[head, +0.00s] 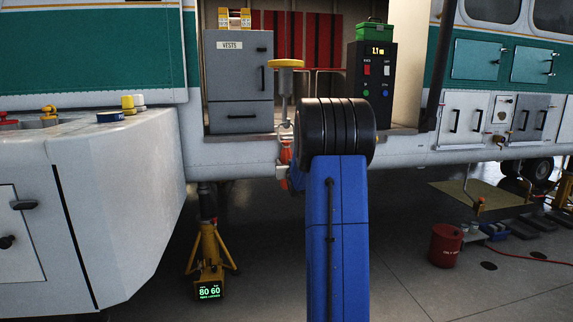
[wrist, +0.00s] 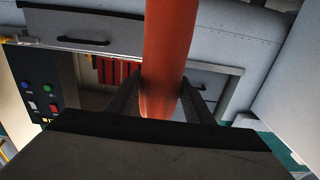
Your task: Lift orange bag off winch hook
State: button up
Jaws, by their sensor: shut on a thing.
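The orange bag (head: 286,153) hangs below the winch hook (head: 285,126) at the open doorway of the helicopter, just left of my arm in the head view. In the wrist view the bag (wrist: 169,45) is a long orange shape running down between the fingers. My gripper (wrist: 158,92) is shut on it, with one dark finger on each side. In the head view my blue arm and its black joint hide most of the gripper and part of the bag. I cannot tell whether the bag's loop still bears on the hook.
A grey vests cabinet (head: 239,85) stands left of the hook in the doorway. A black control box (head: 371,85) with a green case (head: 374,32) on top stands to the right. A yellow jack (head: 209,255) stands below. A red can (head: 445,245) is on the floor at right.

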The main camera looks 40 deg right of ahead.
aim_at(287, 151)
jog(key=shift+r, duration=0.15)
jog(key=shift+r, duration=0.35)
jog(key=shift+r, duration=0.35)
jog(key=shift+r, duration=1.05)
jog(key=shift+r, duration=0.35)
jog(key=shift+r, duration=0.35)
jog(key=shift+r, duration=0.1)
jog(key=shift+s, duration=0.1)
jog(key=shift+v, duration=5.4)
